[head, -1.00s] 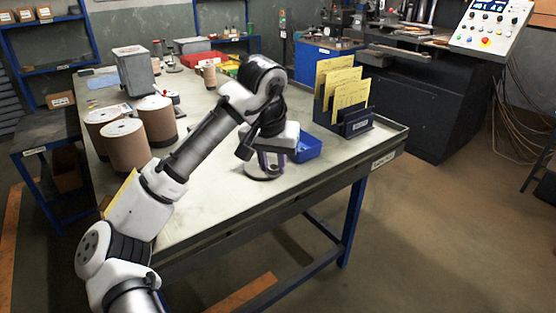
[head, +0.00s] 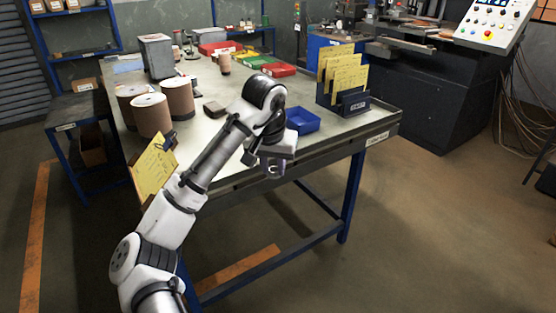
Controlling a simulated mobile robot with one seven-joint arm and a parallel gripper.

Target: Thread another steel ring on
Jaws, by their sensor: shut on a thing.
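My gripper (head: 274,172) points down at the near edge of the workbench, in front of the blue bin. It is shut on a small, shiny, curved piece that looks like a steel ring; the fingers hide most of it. A round base (head: 249,157) shows partly on the bench just left of my gripper; my arm and gripper hide what stands on it. The small blue bin (head: 301,122) lies on the bench behind and right of my gripper; its inside looks empty.
A yellow sheet (head: 153,168) hangs at the near left.

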